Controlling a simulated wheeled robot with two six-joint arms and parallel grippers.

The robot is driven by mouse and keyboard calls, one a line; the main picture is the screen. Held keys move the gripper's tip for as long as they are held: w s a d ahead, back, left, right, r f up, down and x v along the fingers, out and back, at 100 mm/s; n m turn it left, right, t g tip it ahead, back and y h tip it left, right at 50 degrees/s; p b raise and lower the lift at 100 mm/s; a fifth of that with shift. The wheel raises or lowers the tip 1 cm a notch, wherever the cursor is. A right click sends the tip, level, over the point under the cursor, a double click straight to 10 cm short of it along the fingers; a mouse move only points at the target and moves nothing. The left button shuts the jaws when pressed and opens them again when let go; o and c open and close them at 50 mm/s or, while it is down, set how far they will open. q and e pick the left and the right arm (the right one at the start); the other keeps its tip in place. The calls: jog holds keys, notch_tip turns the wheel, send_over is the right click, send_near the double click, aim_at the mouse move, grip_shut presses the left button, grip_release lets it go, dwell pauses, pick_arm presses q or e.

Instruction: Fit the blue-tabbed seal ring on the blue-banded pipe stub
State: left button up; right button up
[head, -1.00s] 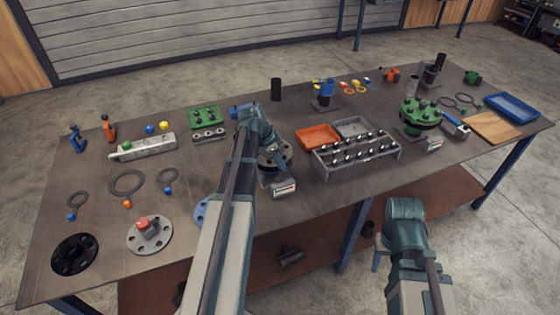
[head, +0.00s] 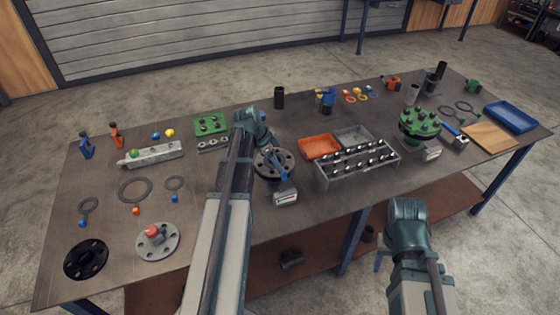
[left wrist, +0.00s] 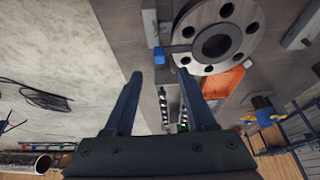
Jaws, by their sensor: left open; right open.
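A thin dark ring with a blue tab (head: 89,205) lies flat at the left of the table in the head view. A second small ring with a blue tab (head: 174,183) lies further right, past a larger orange-tabbed ring (head: 135,190). My left gripper (head: 270,150) hangs by a dark bolt-holed flange (head: 266,170) mid-table. In the left wrist view its fingers (left wrist: 160,85) are apart and empty; the flange (left wrist: 228,17) and a small blue part (left wrist: 159,56) lie beyond. My right gripper (head: 392,245) is off the table's front edge, jaws largely hidden. I cannot make out the blue-banded stub.
A black flange (head: 86,260) and a grey flange with a red-topped part (head: 157,241) stand front left. A grey bolt rack (head: 357,166), an orange tray (head: 320,147) and a green bolted flange (head: 420,125) occupy the middle and right.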

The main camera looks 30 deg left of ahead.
pick_arm(q)
jog(key=w+d+r+p+v, duration=0.1)
jog(key=w+d+p+v, duration=0.1)
jog(key=p+v, duration=1.2)
jog(key=shift+r, duration=0.95)
jog(key=shift+a, duration=0.1)
